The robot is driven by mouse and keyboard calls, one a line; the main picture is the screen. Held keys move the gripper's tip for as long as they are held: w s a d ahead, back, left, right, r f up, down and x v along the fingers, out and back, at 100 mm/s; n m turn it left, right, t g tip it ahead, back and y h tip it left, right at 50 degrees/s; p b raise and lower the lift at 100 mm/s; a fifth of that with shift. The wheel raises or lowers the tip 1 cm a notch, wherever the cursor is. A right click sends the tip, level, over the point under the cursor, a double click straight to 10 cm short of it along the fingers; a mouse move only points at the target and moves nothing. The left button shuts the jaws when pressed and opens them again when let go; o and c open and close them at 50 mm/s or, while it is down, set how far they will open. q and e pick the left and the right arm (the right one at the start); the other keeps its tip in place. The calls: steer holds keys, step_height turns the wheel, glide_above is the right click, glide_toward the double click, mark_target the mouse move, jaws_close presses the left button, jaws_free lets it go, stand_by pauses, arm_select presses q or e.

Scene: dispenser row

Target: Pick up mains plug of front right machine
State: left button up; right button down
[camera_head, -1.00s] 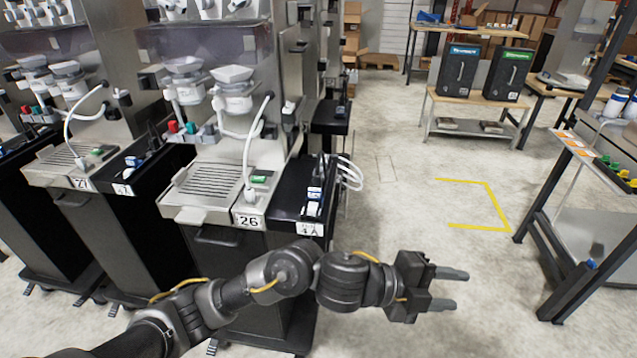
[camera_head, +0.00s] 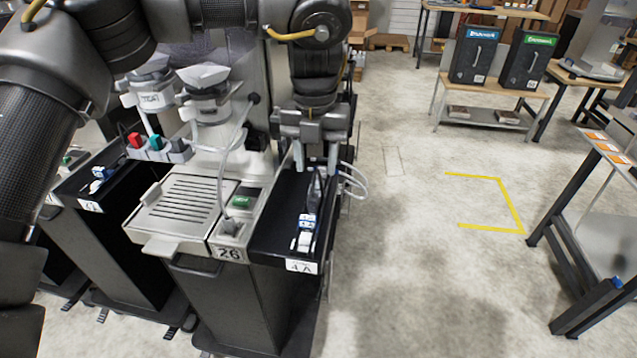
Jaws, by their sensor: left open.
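The front right machine is number 26 (camera_head: 225,232), with a black side tray (camera_head: 270,232) labelled 4A. In the tray are a dark upright piece (camera_head: 315,188), a blue-and-white piece (camera_head: 306,223) and a white piece (camera_head: 303,242). I cannot tell for sure which of them is the mains plug. My left gripper (camera_head: 316,162) points down, open, with its two fingers spread above the back part of the tray. The dark piece shows just below the fingertips in the picture, with nothing clearly held. My right gripper is out of view.
White cables (camera_head: 352,180) loop out at the tray's right side. Another machine stands close on the left. A bench with two black boxes (camera_head: 473,58) is at the back, and a rack (camera_head: 600,230) is at right. The floor between is clear, with yellow tape (camera_head: 512,205).

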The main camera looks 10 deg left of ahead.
mark_target(313, 197)
arm_select(q)
steer(key=shift+s+a, duration=0.3)
steer(key=shift+s, duration=0.05)
steer(key=f, duration=0.3)
steer(key=shift+w, duration=0.3)
steer(key=shift+f, duration=0.6)
steer(key=shift+s, duration=0.1)
steer(key=shift+f, duration=0.35)
step_height(313, 197, down, 4)
steer(key=shift+f+p, duration=0.15)
steer(key=shift+p, duration=0.25)
steer(key=shift+s, duration=0.1)
steer(key=shift+c, duration=1.2)
jaws_close()
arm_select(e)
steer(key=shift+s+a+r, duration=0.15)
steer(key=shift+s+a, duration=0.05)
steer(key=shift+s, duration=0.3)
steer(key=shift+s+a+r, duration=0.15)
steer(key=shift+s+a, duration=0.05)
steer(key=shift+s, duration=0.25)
